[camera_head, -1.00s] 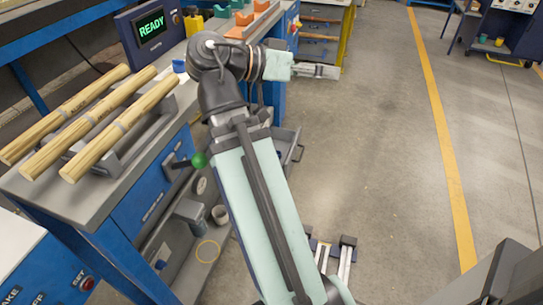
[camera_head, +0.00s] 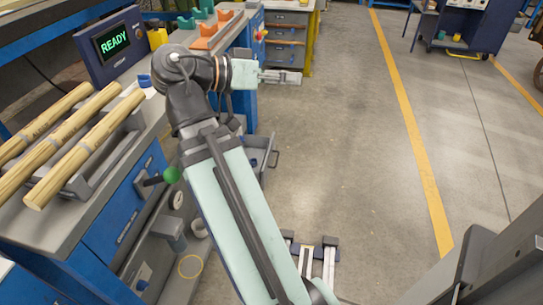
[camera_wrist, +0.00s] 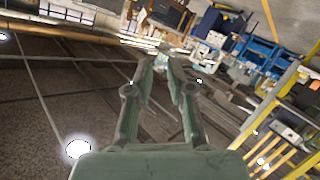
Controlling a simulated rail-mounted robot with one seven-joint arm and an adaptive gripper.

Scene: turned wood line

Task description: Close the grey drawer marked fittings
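A grey drawer (camera_head: 262,155) stands pulled out from the bench side, just right of my arm in the head view; its handle shows at its right end. My arm hides part of it, and I cannot read any fittings marking. My gripper (camera_head: 282,77) is above and beyond this drawer, apart from it, with its fingers pointing right. The drawer cannot be made out in the wrist view.
Three turned wooden rods (camera_head: 75,140) lie on a rack on the bench at left. A READY display (camera_head: 113,41) stands behind them. A green-knobbed lever (camera_head: 171,175) juts from the bench. Grey cabinet drawers (camera_head: 285,36) stand beyond my gripper. Open floor (camera_head: 345,150) lies right.

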